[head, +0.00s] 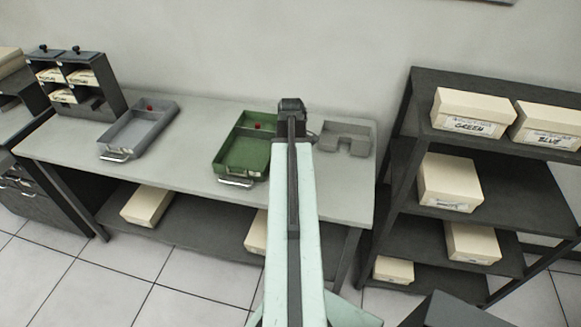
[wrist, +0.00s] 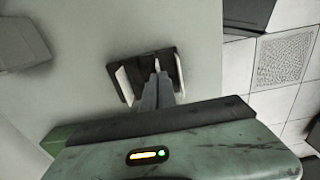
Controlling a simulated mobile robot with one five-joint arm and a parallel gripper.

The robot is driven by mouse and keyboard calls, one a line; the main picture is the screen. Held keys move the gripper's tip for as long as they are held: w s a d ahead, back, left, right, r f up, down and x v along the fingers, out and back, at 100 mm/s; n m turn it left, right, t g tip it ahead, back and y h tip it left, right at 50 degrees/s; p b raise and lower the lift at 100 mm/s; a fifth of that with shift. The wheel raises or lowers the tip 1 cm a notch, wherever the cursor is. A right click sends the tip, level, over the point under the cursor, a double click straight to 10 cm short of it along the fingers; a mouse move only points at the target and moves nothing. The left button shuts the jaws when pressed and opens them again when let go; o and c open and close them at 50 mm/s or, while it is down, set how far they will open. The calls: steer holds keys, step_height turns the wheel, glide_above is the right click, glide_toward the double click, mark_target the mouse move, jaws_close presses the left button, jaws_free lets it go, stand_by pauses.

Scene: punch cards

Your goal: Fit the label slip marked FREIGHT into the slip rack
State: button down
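My arm reaches over the table, with its dark end (head: 291,105) between the green tray and a grey notched block (head: 346,133). In the wrist view my gripper (wrist: 157,72) shows as grey tapering parts amid a dark piece with pale upright plates on either side. I cannot tell whether those plates belong to the gripper or to something beyond it. No FREIGHT lettering is legible in either view. I cannot tell which thing is the slip rack; my arm hides part of the tabletop.
A green tray (head: 243,157) and a grey tray (head: 137,132) stand on the table (head: 185,172). A dark pigeonhole unit (head: 108,92) holds pale labelled items at left. A dark shelf (head: 520,186) at right carries cream boxes, including GREEN (head: 470,110) and BLUE (head: 548,125).

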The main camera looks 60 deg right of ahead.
steer(key=shift+f+b, duration=0.35)
steer(key=shift+f, duration=0.25)
steer(key=c, duration=2.1)
jaws_free()
steer(key=o, duration=0.5)
steer(key=shift+r, duration=0.1)
step_height(320, 180, up, 8)
steer(key=p, duration=0.8)
